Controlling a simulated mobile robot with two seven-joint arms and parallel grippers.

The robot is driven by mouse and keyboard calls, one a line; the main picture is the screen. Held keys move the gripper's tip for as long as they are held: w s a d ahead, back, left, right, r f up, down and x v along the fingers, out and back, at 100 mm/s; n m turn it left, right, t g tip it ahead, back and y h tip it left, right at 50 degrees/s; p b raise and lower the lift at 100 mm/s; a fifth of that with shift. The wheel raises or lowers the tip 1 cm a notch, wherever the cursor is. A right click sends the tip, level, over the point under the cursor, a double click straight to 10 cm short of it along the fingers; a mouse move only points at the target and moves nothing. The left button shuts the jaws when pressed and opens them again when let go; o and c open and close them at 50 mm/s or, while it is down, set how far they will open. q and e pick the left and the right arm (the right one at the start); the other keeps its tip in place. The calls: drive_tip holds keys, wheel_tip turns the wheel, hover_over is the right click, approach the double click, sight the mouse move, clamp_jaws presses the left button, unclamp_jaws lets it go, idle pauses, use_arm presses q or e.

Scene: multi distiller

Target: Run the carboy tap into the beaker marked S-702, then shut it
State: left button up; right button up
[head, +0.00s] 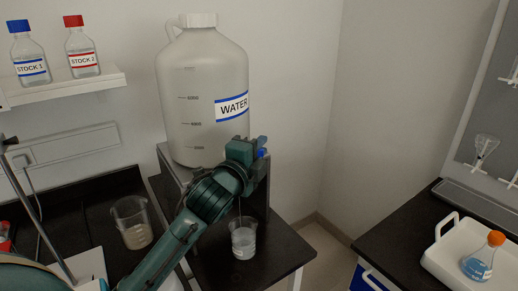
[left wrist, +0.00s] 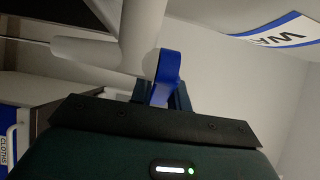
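The white carboy (head: 203,95), labelled WATER, stands on a raised stand. Its blue tap lever (head: 262,153) shows at my left gripper (head: 258,147). In the left wrist view the lever (left wrist: 167,72) sits between the fingers of my left gripper (left wrist: 163,96), which look closed on it. A small beaker (head: 243,242) stands below the tap with some clear or whitish liquid in it. A thin vertical line above the beaker looks like a stream of water. The beaker's marking is too small to read. The tap's spout is hidden behind my gripper. My right gripper is not in view.
A larger beaker (head: 132,224) with some liquid stands on the left bench. Stock bottles (head: 29,55) stand on the wall shelf (head: 70,88). A white tray (head: 446,258) with an orange-capped bottle (head: 480,258) is on the right bench. Floor shows between the benches.

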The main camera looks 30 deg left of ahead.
use_arm(q)
clamp_jaws()
drive_tip(key=shift+w+a+n+g+y+p, duration=0.1)
drive_tip(key=shift+w+a+n+g+y, duration=0.3)
drive_tip(key=shift+n+y, duration=1.1)
drive_tip(key=shift+w+a+n+g+y+p, duration=0.15)
drive_tip(key=shift+a+n+g+y, duration=0.6)
drive_tip(key=shift+y, duration=1.3)
drive_tip(key=shift+w+a+n+g+y+p, duration=0.1)
drive_tip(key=shift+w+a+n+g+y, duration=0.15)
drive_tip(key=shift+n+g+y, duration=0.95)
drive_tip(key=shift+n+t+y, duration=0.25)
drive_tip(key=shift+t+y, duration=0.2)
drive_tip(key=shift+y, duration=0.1)
drive_tip(key=o, duration=0.5)
unclamp_jaws()
drive_tip(key=shift+o, duration=0.2)
